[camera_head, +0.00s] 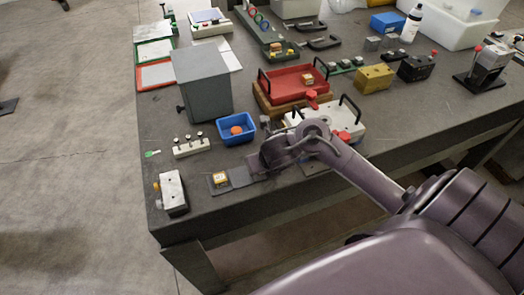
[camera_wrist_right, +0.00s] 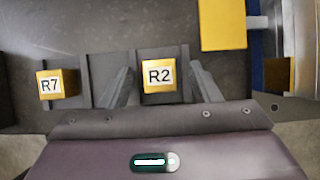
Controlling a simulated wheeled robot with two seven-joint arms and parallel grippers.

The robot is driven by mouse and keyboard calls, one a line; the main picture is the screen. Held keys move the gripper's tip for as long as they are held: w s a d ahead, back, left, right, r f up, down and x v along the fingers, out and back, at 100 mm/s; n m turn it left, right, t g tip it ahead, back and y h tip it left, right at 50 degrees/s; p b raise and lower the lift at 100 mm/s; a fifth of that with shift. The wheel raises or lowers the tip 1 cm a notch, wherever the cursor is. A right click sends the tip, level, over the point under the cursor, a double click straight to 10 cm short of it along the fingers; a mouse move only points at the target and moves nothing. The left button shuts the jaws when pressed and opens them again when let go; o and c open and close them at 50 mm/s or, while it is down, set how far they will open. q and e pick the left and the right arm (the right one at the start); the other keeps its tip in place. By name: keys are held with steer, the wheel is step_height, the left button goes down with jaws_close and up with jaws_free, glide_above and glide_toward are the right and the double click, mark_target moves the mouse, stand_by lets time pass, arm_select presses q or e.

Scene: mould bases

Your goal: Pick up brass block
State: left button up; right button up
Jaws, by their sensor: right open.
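A small brass block labelled R2 (camera_wrist_right: 158,75) sits between the fingers of my right gripper (camera_wrist_right: 160,82) in the right wrist view. The fingers are open, with a visible gap on each side of the block. A second small brass block labelled R7 (camera_wrist_right: 50,85) lies to the left, outside the fingers. In the head view a small brass block (camera_head: 219,178) sits on a dark plate near the table's front edge, left of my right gripper (camera_head: 260,165). The R2 block is not clearly visible there, behind the gripper. My left gripper is not in view.
A blue bin (camera_head: 219,133) with an orange item stands behind my gripper. A white rail with knobs (camera_head: 191,148) is to its left. A red tray (camera_head: 284,95) and a larger brass block (camera_head: 374,79) stand farther right. A yellow part (camera_wrist_right: 222,26) is beyond the fingers.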

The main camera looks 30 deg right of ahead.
steer(key=shift+r, duration=0.1)
jaws_close()
step_height(320, 180, up, 20)
steer(key=p, duration=1.1)
